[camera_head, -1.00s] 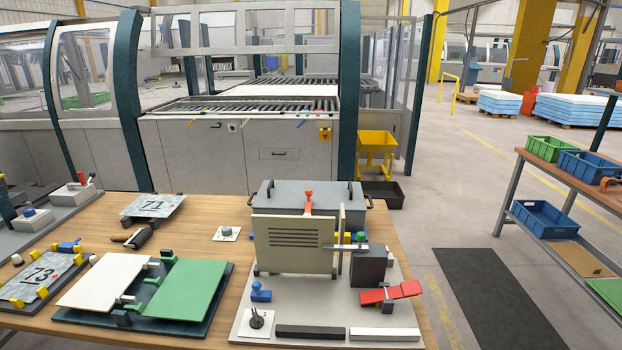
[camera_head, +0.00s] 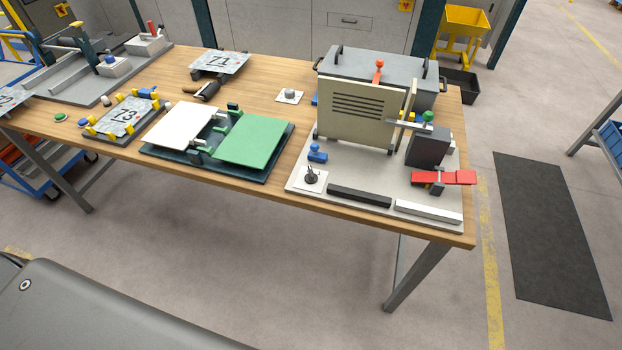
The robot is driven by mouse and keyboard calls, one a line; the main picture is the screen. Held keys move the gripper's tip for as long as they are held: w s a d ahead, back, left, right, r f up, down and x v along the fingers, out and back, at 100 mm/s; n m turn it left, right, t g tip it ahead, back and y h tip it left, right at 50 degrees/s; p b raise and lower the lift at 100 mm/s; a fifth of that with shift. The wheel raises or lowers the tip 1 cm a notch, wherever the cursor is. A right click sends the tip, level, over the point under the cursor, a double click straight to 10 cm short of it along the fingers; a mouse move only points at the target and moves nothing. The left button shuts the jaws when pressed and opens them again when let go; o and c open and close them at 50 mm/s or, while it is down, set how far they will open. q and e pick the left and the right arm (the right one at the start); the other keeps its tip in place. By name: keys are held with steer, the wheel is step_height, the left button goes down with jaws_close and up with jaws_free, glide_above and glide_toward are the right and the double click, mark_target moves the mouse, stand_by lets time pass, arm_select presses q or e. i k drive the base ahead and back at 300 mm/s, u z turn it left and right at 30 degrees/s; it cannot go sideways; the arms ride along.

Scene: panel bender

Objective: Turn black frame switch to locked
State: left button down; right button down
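A small black switch (camera_head: 311,177) sits on a white square plate at the front left corner of the light grey base board (camera_head: 355,203). Its lever stands up, but its marking is too small to read, so I cannot tell its setting. A grey round knob (camera_head: 290,94) on another white plate lies farther back on the table. I cannot tell for certain which of these is the black frame switch. Neither of my grippers is in view.
On the base board stand a beige slotted panel (camera_head: 361,113), a dark block (camera_head: 428,147), a red clamp (camera_head: 445,178), and black (camera_head: 359,195) and white bars (camera_head: 428,211). Left of it lies a fixture with white and green plates (camera_head: 254,139). Floor before the wooden table (camera_head: 240,190) is clear.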

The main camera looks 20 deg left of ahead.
mark_target(310, 178)
steer(key=u, duration=0.05)
steer(key=k, duration=0.5)
steer(key=z, duration=2.05)
steer(key=i, duration=1.05)
steer(key=u, duration=1.95)
